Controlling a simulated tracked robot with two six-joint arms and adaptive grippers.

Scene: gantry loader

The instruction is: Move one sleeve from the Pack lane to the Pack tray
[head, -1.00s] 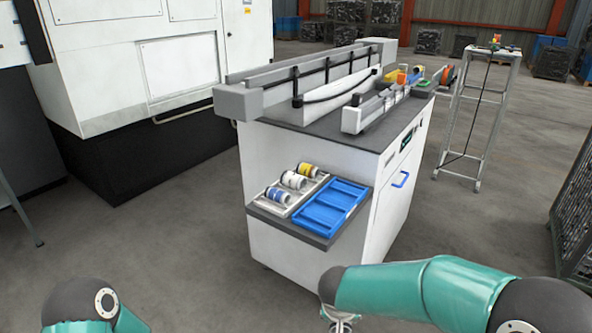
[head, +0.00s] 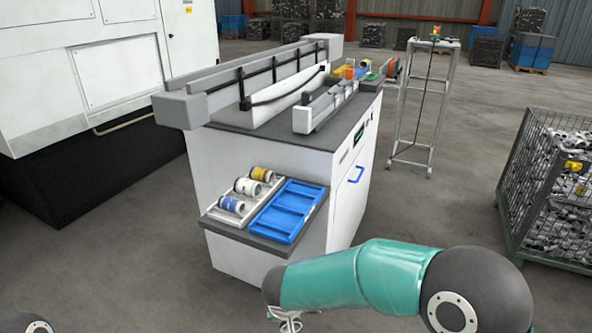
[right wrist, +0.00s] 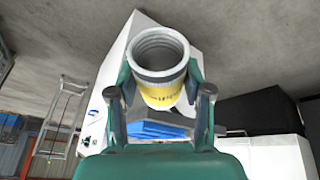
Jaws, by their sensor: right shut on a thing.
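My right gripper (right wrist: 162,95) is shut on a sleeve with a yellow label (right wrist: 163,94), its grey ribbed open end facing the wrist camera. In the head view only part of this gripper (head: 287,322) shows at the bottom edge, in front of the cabinet, and the sleeve cannot be made out. On the cabinet's front shelf, a grey lane tray (head: 213,214) holds three sleeves: yellow-banded (head: 262,174), white (head: 247,187) and blue-banded (head: 231,205). Beside it lies an empty blue tray (head: 289,211). No names are readable on either. My left gripper is out of view.
The white cabinet (head: 235,257) carries rails and a conveyor (head: 330,105) on top. A large white machine (head: 100,70) stands left. A wheeled stand (head: 412,105) and a mesh crate of parts (head: 555,190) stand right. Floor between cabinet and crate is clear.

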